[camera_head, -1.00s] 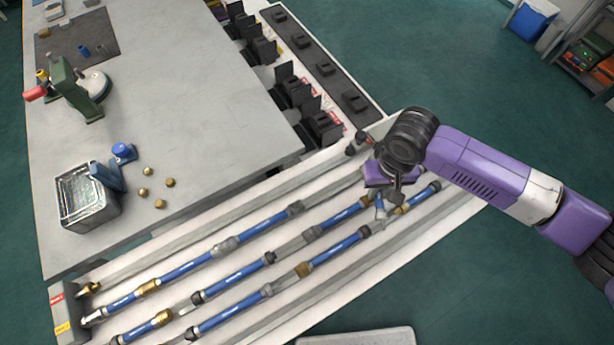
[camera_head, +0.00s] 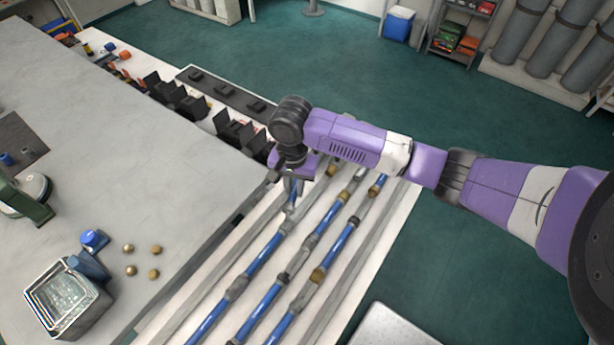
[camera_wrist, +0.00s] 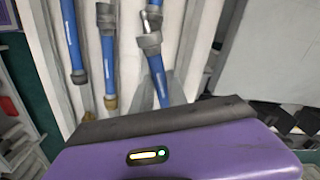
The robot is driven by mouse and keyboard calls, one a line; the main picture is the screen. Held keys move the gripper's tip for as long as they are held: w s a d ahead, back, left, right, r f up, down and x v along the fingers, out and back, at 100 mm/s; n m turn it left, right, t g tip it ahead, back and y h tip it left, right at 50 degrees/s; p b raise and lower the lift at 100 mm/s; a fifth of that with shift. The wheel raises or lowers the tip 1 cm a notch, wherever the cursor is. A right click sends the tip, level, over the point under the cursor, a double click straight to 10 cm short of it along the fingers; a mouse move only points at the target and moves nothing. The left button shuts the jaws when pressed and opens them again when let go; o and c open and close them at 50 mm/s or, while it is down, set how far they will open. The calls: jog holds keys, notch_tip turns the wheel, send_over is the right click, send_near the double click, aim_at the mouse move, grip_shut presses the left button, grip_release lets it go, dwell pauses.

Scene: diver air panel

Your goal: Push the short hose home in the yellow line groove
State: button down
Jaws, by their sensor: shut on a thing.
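My gripper (camera_head: 293,203) is shut on a short blue hose (camera_wrist: 159,78), which shows between the fingers in the wrist view. In the head view the gripper hangs over the upper end of the leftmost hose line (camera_head: 265,250). In the wrist view the held hose lines up with the rightmost line there, and its far end appears to meet a grey coupling (camera_wrist: 149,42). I cannot tell whether the hose is seated in the groove. Its near end is hidden behind the purple gripper body. No yellow marking shows now, so which groove is yellow cannot be read.
Two other blue hose lines (camera_head: 315,240) run close beside on the white panel. A grey workbench with a glass-like bin (camera_head: 68,300) and several brass fittings stands left. Black clips (camera_head: 180,97) line the bench's far side. Open green floor lies beyond and right.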

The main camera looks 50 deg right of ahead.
aim_at(305, 207)
jog(key=d+f+m+b, duration=0.1)
jog(key=s+d+f+m+b, duration=0.1)
jog(key=d+f+b, duration=0.1)
jog(key=s+d+f+m+b, duration=0.1)
jog(key=m+b, duration=0.1)
jog(key=shift+d+f, duration=0.15)
jog(key=shift+d, duration=0.25)
jog(key=shift+f+b, duration=0.55)
jog(key=shift+f, duration=0.65)
jog(key=shift+a+p, duration=1.15)
jog(key=shift+a, duration=0.45)
jog(key=c, duration=1.2)
grip_release()
jog(key=shift+f, duration=0.1)
jog(key=shift+c, duration=0.2)
notch_tip(305, 207, up, 8)
jog(key=shift+b, duration=0.3)
jog(key=shift+f, duration=0.1)
